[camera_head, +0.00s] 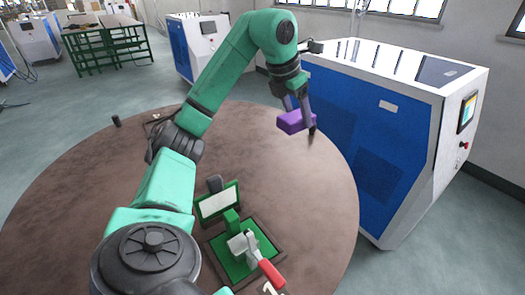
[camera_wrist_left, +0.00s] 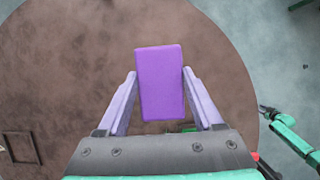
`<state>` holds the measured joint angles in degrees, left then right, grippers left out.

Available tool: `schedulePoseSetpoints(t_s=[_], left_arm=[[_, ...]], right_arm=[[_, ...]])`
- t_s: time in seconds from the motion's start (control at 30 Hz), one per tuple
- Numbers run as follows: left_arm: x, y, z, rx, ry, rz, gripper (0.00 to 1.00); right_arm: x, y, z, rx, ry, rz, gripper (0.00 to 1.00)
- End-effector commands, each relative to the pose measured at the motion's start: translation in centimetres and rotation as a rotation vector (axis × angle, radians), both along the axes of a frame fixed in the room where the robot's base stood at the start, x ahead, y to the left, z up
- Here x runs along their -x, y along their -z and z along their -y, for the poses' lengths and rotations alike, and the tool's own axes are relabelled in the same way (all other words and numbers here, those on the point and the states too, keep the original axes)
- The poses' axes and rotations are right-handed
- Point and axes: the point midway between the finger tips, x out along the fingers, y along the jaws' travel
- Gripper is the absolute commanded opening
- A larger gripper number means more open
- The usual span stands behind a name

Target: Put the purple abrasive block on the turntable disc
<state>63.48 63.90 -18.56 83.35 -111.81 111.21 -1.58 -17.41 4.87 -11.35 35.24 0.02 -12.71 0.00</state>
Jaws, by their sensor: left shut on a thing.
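The purple abrasive block (camera_head: 292,121) is held in my left gripper (camera_head: 305,117), above the right part of the large brown round disc (camera_head: 310,190), which looks like the turntable disc. In the left wrist view the block (camera_wrist_left: 160,80) sits between the two fingers of my left gripper (camera_wrist_left: 160,100), its long side pointing away from the palm. Bare brown disc surface (camera_wrist_left: 70,70) shows beyond it. A green arm with a dark end, seemingly my right gripper (camera_wrist_left: 268,112), shows small at the right of the wrist view; its jaws are too small to read.
A green fixture with a red-handled clamp (camera_head: 270,272) and a white-panelled green frame (camera_head: 217,203) stand on the disc's near part. A small black piece (camera_head: 116,121) is at its far left edge. A blue and white machine (camera_head: 400,130) stands close on the right.

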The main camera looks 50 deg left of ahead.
Motion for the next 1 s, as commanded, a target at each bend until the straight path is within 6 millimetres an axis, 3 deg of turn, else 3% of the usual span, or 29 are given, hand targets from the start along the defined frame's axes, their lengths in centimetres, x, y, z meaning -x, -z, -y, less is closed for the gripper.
schedulePoseSetpoints(t_s=[0.1, 0.2, 0.43, 0.73, 1.0], left_arm=[[0.1, 3.7, -0.1, -0.003, -0.001, -0.011, 0.16], [0.1, 7.2, -0.1, -0.004, 0.0, -0.013, 0.16], [0.1, 13.9, -0.1, -0.001, 0.0, -0.008, 0.16], [0.0, 18.9, 0.0, 0.003, 0.0, -0.005, 0.16], [-0.1, 19.5, -0.1, -0.001, 0.0, -0.001, 0.16]], right_arm=[[1.3, 1.1, 0.9, 0.013, 0.002, -0.021, 0.5], [1.2, 1.8, 0.9, 0.013, 0.001, -0.019, 0.5], [-1.7, 2.3, -1.0, -0.016, 0.002, 0.029, 0.5], [-0.6, 1.7, -0.9, -0.013, -0.002, 0.013, 0.5], [-0.3, 1.8, -0.7, -0.009, -0.002, 0.006, 0.5]])
